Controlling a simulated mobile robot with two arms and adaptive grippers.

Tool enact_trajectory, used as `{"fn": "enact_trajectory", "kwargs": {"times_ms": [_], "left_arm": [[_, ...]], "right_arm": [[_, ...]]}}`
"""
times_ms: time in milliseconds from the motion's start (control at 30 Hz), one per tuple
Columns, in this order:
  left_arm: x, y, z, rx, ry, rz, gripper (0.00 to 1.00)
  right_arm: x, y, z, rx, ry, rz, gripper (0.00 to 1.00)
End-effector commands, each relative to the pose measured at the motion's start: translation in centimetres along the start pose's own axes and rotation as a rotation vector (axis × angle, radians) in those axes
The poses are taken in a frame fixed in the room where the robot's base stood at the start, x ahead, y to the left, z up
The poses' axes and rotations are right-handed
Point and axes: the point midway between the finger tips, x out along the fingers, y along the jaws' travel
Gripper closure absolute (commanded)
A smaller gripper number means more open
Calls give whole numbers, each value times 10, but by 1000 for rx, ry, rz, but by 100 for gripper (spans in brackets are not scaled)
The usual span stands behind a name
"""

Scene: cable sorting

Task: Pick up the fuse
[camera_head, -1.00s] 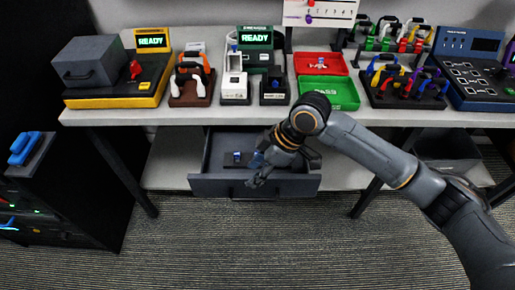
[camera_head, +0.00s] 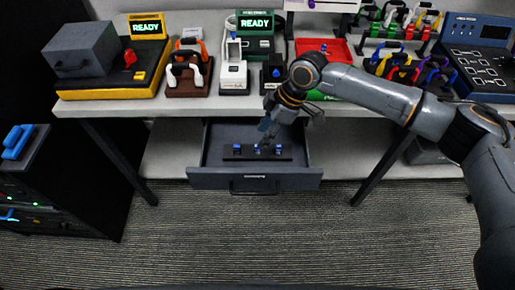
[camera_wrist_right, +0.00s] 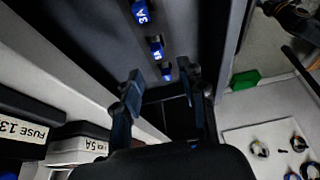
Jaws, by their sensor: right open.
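Several small blue fuses stand in a row on a black holder (camera_head: 246,156) inside the open drawer. In the head view I see a left fuse (camera_head: 237,149), a middle fuse (camera_head: 257,149) and a right fuse (camera_head: 278,149). In the right wrist view the fuses (camera_wrist_right: 156,47) carry white lettering, and one reads 3A. My right gripper (camera_head: 267,131) is open and empty above the back of the drawer, just behind the row. In the right wrist view its fingers (camera_wrist_right: 163,82) are spread, with the nearest fuse just beyond the gap between them. My left gripper is out of view.
The drawer (camera_head: 255,184) hangs open under the workbench (camera_head: 180,106). Fuse testers, a red tray (camera_head: 318,47) and cable racks stand on the bench, close to my right arm. The floor in front is clear.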

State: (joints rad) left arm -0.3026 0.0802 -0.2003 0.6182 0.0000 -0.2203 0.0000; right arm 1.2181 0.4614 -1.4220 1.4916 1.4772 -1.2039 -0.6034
Motion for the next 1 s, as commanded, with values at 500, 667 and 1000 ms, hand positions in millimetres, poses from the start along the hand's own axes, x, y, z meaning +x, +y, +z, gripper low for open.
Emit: {"fn": "enact_trajectory", "kwargs": {"times_ms": [500,667,1000], "left_arm": [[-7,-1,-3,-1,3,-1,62],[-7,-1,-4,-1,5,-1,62],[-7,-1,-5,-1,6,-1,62]], "right_arm": [[54,2,8,1,0,0,58],[56,2,8,1,0,0,58],[56,2,8,1,0,1,100]]}}
